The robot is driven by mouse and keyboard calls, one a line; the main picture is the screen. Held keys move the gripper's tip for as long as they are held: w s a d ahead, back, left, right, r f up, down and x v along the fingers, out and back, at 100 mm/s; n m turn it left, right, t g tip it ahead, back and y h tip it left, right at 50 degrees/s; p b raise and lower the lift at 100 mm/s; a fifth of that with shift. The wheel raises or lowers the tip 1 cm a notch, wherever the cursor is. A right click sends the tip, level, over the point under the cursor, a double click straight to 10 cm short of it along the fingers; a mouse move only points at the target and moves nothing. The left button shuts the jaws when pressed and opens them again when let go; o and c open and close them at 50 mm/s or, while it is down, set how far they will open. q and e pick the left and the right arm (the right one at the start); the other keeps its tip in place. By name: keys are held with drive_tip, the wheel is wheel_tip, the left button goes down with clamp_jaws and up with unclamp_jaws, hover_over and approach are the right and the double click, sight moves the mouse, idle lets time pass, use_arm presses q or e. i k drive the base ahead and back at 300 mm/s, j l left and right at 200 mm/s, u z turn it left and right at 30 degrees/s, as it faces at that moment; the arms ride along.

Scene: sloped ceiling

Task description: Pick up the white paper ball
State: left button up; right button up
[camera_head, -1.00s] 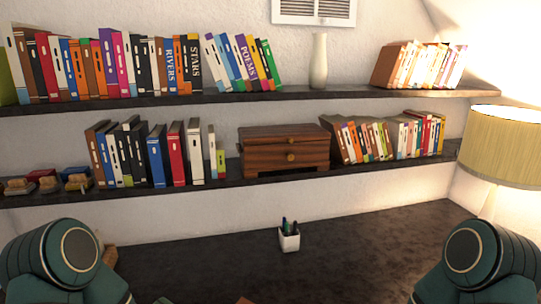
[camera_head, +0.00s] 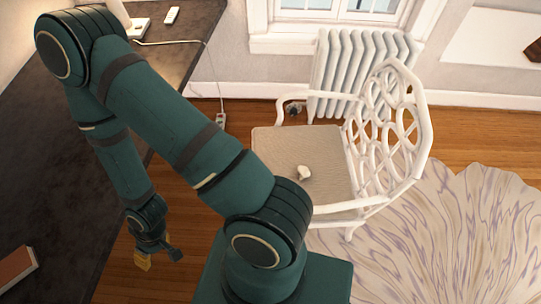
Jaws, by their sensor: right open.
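The white paper ball (camera_head: 304,173) is a small crumpled lump on the beige seat of a white chair (camera_head: 280,150), right of the middle of the head view. My right gripper (camera_head: 159,258) hangs low at the left, beside the edge of the dark desk. It is open, with nothing seen between its fingers, and well apart from the ball. My own teal right arm lies between the desk and the chair. My left gripper is out of the view.
The dark desk (camera_head: 60,170) fills the left, with a brown book (camera_head: 17,268) near its edge. A white radiator (camera_head: 365,70) stands behind the chair. A pale patterned rug (camera_head: 450,240) covers the floor at right. A cable (camera_head: 213,75) hangs off the desk.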

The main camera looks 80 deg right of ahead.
sight(304, 172)
drive_tip(key=k+l, duration=0.1)
drive_tip(key=k, duration=0.25)
drive_tip(key=k+l, duration=0.15)
drive_tip(key=k, duration=0.2)
drive_tip(key=z, duration=0.5)
drive_tip(key=k+l+z, duration=0.1)
drive_tip(key=z, duration=0.9)
drive_tip(key=l+z, duration=0.1)
drive_tip(key=z, duration=0.4)
drive_tip(key=l+z, duration=0.1)
drive_tip(key=z, duration=0.4)
drive_tip(key=l+z, duration=0.1)
drive_tip(key=z, duration=0.4)
